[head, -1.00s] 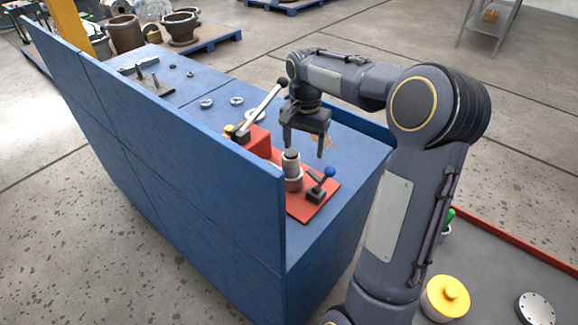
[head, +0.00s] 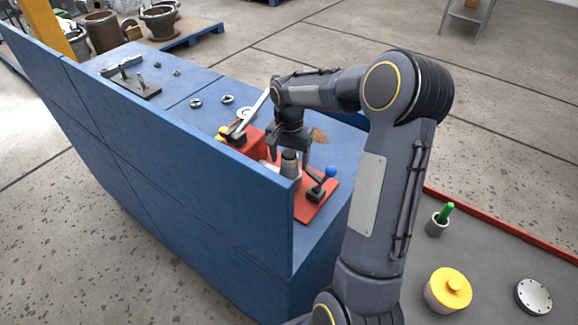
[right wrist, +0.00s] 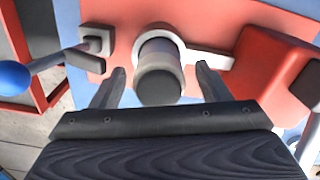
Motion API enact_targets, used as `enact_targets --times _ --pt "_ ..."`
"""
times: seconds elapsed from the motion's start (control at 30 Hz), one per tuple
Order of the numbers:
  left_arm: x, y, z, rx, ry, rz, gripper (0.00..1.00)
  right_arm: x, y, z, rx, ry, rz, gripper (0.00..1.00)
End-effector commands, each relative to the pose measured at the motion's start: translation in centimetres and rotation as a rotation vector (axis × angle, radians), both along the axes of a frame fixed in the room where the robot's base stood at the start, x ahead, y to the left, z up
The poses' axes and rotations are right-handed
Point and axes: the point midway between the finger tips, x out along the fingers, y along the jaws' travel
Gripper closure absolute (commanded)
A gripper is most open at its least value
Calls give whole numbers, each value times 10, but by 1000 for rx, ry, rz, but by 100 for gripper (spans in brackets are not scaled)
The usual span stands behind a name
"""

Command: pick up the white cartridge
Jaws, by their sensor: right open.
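An upright grey cylinder with a dark top, probably the white cartridge (head: 290,166), stands on a red plate (head: 313,208) on the blue workbench. In the right wrist view the cylinder (right wrist: 158,82) sits in a pale ring (right wrist: 157,36). My right gripper (head: 288,153) is open above it, pointing down. In the right wrist view its fingers (right wrist: 162,78) lie on either side of the cylinder, with gaps at both sides. The cylinder's lower part is partly hidden by the bench wall in the head view. My left gripper is not in view.
A blue-knobbed lever (head: 319,184) stands close to the cylinder. A red block (head: 252,142) with a long pale handle (head: 254,113) is on the other side. A tall blue panel (head: 180,150) edges the bench. Several rings lie farther back.

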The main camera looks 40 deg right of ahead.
Motion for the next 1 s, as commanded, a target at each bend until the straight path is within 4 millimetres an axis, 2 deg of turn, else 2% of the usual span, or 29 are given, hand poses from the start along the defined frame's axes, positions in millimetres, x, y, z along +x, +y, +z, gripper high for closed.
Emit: enact_targets --times 0.1,0.33,0.73,1.0 --pt "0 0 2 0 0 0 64 -1 0 -8 -1 1 0 30" --pt "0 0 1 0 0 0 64 0 0 -9 -1 -1 0 31" --pt "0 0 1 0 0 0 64 0 0 -8 -1 -1 0 84" --pt "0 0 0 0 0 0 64 0 0 -5 -2 -2 0 84"
